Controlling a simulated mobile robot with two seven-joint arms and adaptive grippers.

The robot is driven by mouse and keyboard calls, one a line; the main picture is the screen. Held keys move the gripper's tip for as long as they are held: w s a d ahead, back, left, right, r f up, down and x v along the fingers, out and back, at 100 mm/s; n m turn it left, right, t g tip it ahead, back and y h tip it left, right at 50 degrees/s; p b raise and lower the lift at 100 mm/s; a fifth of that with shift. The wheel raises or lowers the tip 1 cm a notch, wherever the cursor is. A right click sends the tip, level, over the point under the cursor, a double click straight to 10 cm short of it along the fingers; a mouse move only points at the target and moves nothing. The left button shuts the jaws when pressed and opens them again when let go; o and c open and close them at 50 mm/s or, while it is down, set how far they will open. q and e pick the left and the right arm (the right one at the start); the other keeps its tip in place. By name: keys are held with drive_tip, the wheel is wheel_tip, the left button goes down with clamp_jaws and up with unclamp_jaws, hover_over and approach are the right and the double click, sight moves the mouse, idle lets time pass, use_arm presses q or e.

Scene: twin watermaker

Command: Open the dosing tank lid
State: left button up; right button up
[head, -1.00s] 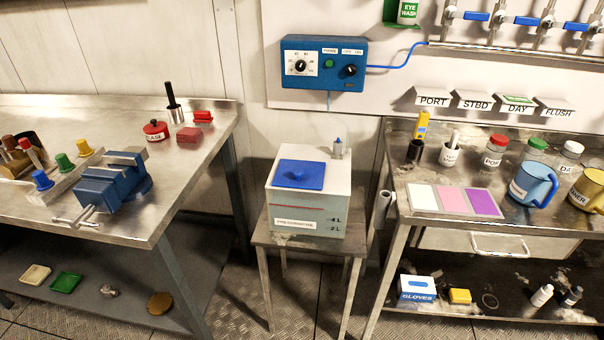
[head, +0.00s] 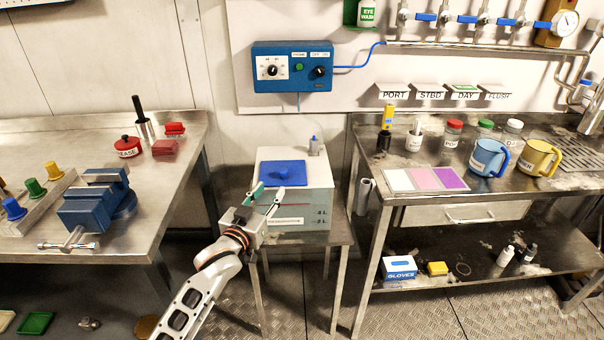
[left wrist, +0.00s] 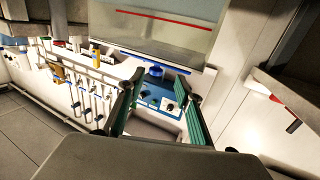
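The dosing tank (head: 315,200) is a pale box with a red line and level marks, on a small metal stand. Its blue lid (head: 290,172), with a round knob on top, lies flat on the tank's top. My left gripper (head: 268,193) is open and empty, with green finger pads. In the head view its fingertips overlap the tank's front left, just below the lid; I cannot tell if they touch. In the left wrist view the tank front (left wrist: 165,30) fills the top, beyond the open fingers (left wrist: 160,115). My right gripper is out of view.
A blue control box (head: 290,68) hangs on the wall behind the tank. The left bench (head: 150,195) holds a blue vise (head: 90,205). The right bench (head: 350,150) holds jars and mugs. A grey tube (head: 364,195) sits between stand and right bench.

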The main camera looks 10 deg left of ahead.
sight(281, 173)
use_arm(q)
drive_tip(key=shift+w+d+r+b, duration=0.2)
drive_tip(key=shift+w+d+r, duration=0.1)
drive_tip(key=shift+w, duration=1.2)
drive_tip(key=shift+w+d+r+b, duration=0.15)
drive_tip(key=shift+w+d+r, duration=0.1)
drive_tip(key=shift+w, duration=1.25)
drive_tip(key=shift+w+d+r+b, duration=0.2)
drive_tip(key=shift+w+d+r, duration=0.1)
drive_tip(key=shift+w, duration=1.2)
clamp_jaws()
